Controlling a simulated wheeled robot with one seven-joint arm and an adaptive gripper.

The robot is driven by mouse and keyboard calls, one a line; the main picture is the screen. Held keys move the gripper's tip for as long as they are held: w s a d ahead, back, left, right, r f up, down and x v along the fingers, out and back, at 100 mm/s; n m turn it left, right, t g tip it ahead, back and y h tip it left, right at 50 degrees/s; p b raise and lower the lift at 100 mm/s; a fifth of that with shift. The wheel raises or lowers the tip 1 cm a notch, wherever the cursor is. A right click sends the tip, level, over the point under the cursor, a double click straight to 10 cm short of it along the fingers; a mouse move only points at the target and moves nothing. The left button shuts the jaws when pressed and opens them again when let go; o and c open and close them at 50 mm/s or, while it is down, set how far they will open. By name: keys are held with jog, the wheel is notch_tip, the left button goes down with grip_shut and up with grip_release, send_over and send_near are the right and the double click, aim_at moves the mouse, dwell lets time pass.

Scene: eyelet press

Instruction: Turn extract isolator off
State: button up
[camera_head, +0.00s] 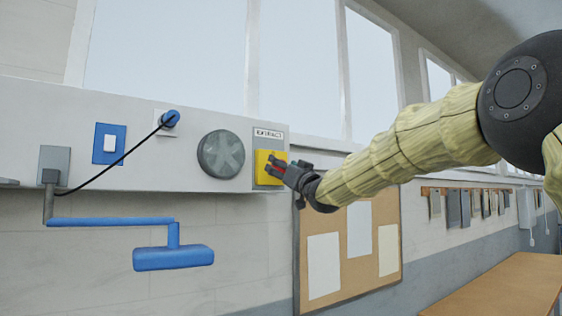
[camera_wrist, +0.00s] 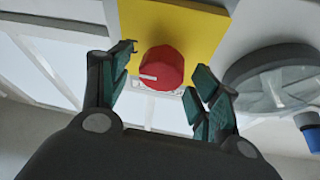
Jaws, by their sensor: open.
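The extract isolator is a red rotary knob (camera_wrist: 162,68) on a yellow plate (camera_head: 265,160), under a label reading "EXTRACT" on the wall panel. The knob has a white pointer mark on its left side in the wrist view. The yellow plate also shows in the wrist view (camera_wrist: 205,28). My gripper (camera_head: 280,166) is at the plate in the head view and hides most of the knob there. In the wrist view its two dark green fingers (camera_wrist: 162,85) are open, one on each side of the knob, with gaps visible; I see no clear contact.
A round grey vent (camera_head: 221,154) sits just left of the plate. Further left are a blue plug (camera_head: 170,118) with a black cable, a blue-framed switch (camera_head: 109,143) and a blue lamp arm (camera_head: 173,257). A pinboard (camera_head: 347,276) hangs below right, and a wooden bench (camera_head: 500,290) stands beyond.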

jog(key=shift+w+a+r, duration=0.3)
jog(key=shift+w+a, duration=0.05)
jog(key=shift+w, duration=0.2)
jog(key=c, duration=1)
